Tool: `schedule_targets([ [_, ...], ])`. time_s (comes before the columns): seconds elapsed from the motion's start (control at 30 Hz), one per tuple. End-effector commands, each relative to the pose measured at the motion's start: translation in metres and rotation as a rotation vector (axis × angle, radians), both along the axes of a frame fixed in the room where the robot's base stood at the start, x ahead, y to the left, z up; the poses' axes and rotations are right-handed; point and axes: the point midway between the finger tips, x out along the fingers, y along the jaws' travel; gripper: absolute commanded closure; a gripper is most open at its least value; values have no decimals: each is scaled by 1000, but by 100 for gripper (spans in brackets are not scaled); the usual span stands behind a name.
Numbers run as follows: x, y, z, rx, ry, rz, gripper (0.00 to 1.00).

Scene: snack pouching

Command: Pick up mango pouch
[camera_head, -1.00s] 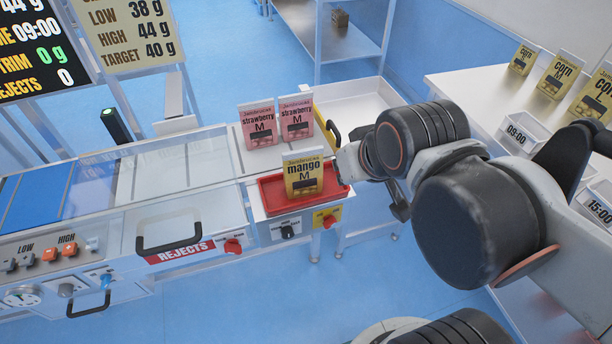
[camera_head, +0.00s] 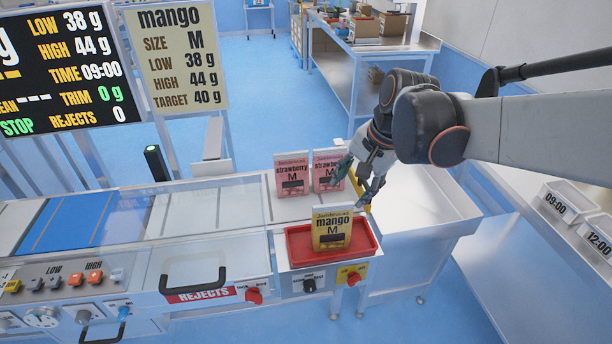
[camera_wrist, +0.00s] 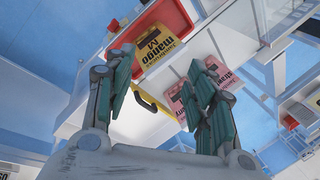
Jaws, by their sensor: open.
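The yellow mango pouch (camera_head: 332,230) stands upright in the red tray (camera_head: 299,259) at the end of the machine. In the wrist view the mango pouch (camera_wrist: 154,48) shows at the upper middle, beyond the fingers, with the red tray (camera_wrist: 184,14) around it. My gripper (camera_head: 350,190) is open and empty, above and behind the mango pouch and close to the strawberry pouches. In the wrist view my gripper (camera_wrist: 165,88) shows two teal-padded fingers spread apart, with the mango pouch beyond the gap.
Two pink strawberry pouches, one on the left (camera_head: 292,175) and one on the right (camera_head: 326,168), stand on the belt behind the tray, the right one very near my fingers. A bare white surface (camera_head: 425,210) is right of the tray.

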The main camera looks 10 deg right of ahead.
Motion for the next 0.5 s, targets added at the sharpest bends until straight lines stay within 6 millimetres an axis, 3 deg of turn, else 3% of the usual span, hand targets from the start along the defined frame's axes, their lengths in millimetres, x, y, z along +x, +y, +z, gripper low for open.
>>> schedule_targets([
  [0.2, 48, -9, -28, 127, 145, -226, 50],
  [0.5, 97, -23, -80, 262, 347, -511, 50],
])
